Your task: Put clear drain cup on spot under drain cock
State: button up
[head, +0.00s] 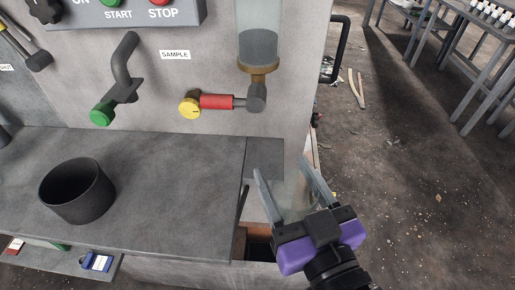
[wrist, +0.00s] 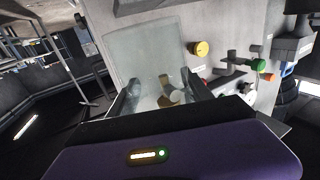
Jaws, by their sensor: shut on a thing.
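My gripper (head: 282,166) is shut on the clear drain cup (wrist: 142,48), which shows as a large see-through shape between the fingers in the wrist view. In the head view the cup is faint between the fingers, and its outline is hard to make out. The gripper is at the right end of the grey bench, beside an opening. A red cock (head: 216,102) with a yellow end (head: 189,107) sits on the panel below a glass cylinder (head: 258,30), up and left of my gripper. A darker square patch (head: 265,158) lies at the bench's right end, beyond the fingertips.
A black open cup (head: 77,196) stands on the grey bench (head: 170,190) at left. A bent pipe with a green end (head: 102,113) sticks out of the panel. A black handle (head: 341,50) is at the panel's right edge. The bench between the black cup and patch is clear.

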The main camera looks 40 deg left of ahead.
jog(key=shift+f+p+x, duration=0.35)
jog(key=shift+f+x, duration=0.25)
jog(key=shift+x, duration=2.2)
jog(key=shift+f+p+x, duration=0.4)
jog(key=shift+f+x, duration=0.2)
jog(key=shift+x, duration=2.25)
jog(key=shift+f+p+x, duration=0.35)
jog(key=shift+f+x, duration=0.3)
jog(key=shift+x, duration=2.15)
jog(key=shift+f, duration=0.1)
jog(key=o, duration=1)
jog(key=shift+o, duration=0.2)
jog(key=shift+r, duration=0.2)
jog(key=shift+s+d+f, duration=0.15)
jog(key=shift+d, duration=0.2)
jog(key=b+v, duration=0.1)
jog(key=v, duration=1)
jog(key=shift+b, duration=0.4)
